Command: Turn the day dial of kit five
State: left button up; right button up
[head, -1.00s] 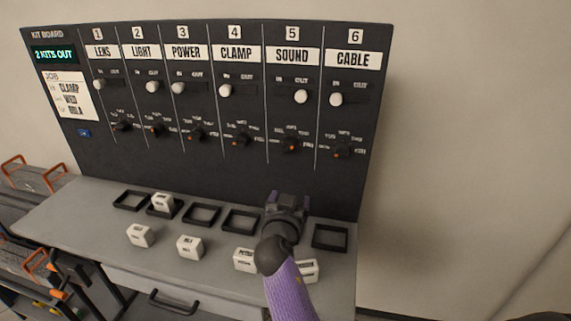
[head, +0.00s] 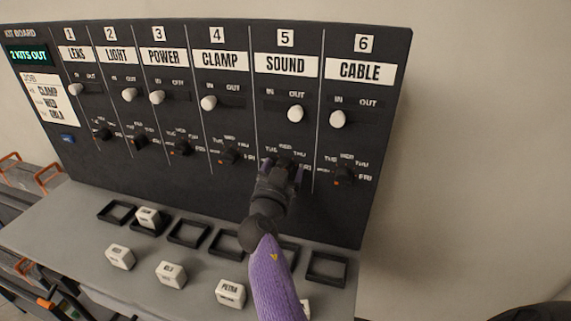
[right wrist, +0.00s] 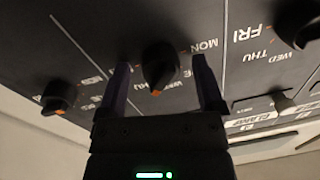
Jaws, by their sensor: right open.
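The day dial of kit five, a black knob with an orange tip (right wrist: 160,66), sits between the two fingers of my right gripper (right wrist: 162,72) in the right wrist view. The fingers are open, one on each side, with gaps visible. The orange tip points down in that upside-down picture, near partly hidden day letters. In the head view my right gripper (head: 282,170) covers most of this dial, under the SOUND label (head: 286,64). The white slider of kit five (head: 295,114) is at the OUT side. My left gripper is not in view.
The kit six dial (head: 344,175) and kit four dial (head: 231,155) flank the gripper closely. Below, the grey ledge (head: 75,225) holds black square frames and several white blocks, one block (head: 147,218) in a frame. The board's screen (head: 28,55) reads 2 KITS OUT.

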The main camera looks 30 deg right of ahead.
jog(key=shift+s+a, duration=0.1)
jog(key=shift+c, duration=0.2)
grip_shut()
